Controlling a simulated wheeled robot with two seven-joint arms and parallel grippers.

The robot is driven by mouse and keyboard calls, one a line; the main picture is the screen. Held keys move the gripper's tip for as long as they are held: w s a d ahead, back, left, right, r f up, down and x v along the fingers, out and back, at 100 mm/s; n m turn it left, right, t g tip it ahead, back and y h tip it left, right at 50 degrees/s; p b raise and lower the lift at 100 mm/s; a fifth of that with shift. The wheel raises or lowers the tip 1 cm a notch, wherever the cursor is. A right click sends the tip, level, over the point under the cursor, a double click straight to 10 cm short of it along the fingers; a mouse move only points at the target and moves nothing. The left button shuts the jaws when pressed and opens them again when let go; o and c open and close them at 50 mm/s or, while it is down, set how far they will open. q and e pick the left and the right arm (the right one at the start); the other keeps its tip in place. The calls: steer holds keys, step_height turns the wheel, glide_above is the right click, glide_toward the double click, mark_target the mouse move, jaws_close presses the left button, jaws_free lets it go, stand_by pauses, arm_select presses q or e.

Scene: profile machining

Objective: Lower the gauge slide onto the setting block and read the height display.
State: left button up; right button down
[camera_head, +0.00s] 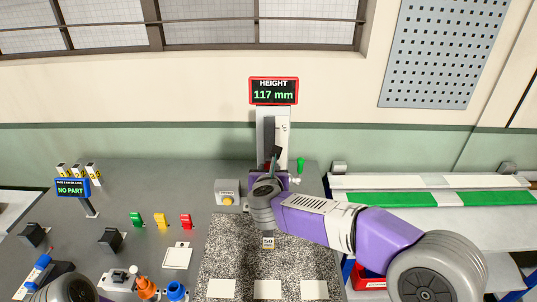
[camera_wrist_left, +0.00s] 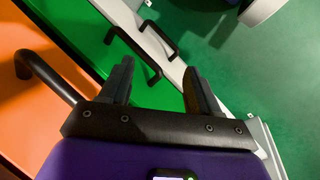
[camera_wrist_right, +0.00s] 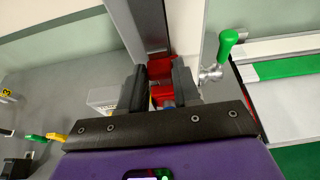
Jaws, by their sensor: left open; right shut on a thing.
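The height gauge's grey column (camera_head: 283,131) stands at the back of the speckled granite plate (camera_head: 222,262). The height display (camera_head: 273,91) above it reads 117 mm. My right gripper (camera_wrist_right: 158,80) is shut on the red gauge slide (camera_wrist_right: 159,69) at the column; arm and fingers hide most of it in the head view. A small block marked 50 (camera_head: 268,242), which looks like the setting block, shows on the plate below my right arm. My left gripper (camera_wrist_left: 160,82) is open and empty, beside drawer fronts with dark handles.
A green-handled lever (camera_wrist_right: 228,45) is right of the column. Green, yellow and red pieces (camera_head: 161,220) lie on the bench. A sign (camera_head: 71,188) reads NO PART. White squares (camera_head: 268,289) mark the plate's front.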

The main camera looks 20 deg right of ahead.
steer(key=shift+f+b, duration=3.15)
steer(key=shift+b, duration=0.85)
stand_by(4.0)
